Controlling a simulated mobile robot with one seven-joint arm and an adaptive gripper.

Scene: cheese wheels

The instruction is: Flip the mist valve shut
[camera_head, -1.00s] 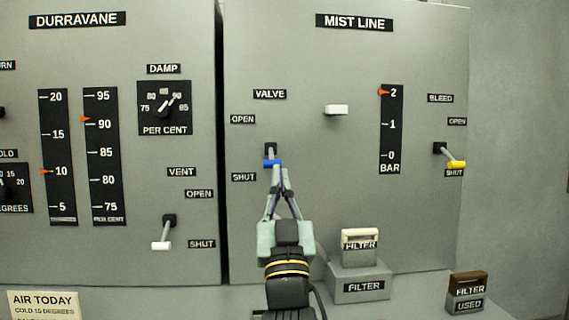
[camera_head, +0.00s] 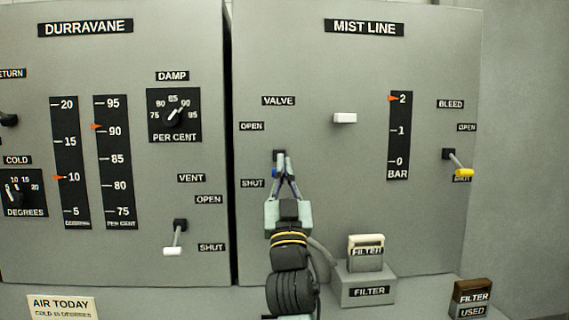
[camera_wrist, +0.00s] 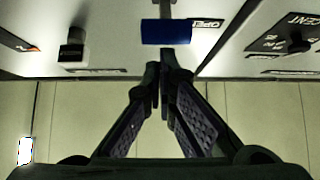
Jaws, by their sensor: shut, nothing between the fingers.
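The mist valve lever's blue handle (camera_head: 275,173) shows in part at the left of my fingertips in the head view. It sits below the lever's pivot, a little above the level of the SHUT label (camera_head: 252,183); the OPEN label (camera_head: 251,126) is higher. In the wrist view the blue handle (camera_wrist: 165,32) lies across, just beyond my closed fingertips (camera_wrist: 165,66). I cannot tell whether they touch it.
The bleed lever (camera_head: 463,173) with a yellow handle is at the right, down by SHUT. A white knob (camera_head: 344,118) juts out right of the valve. A filter block (camera_head: 365,288) stands below right of it. The vent lever (camera_head: 173,251) points down at the left.

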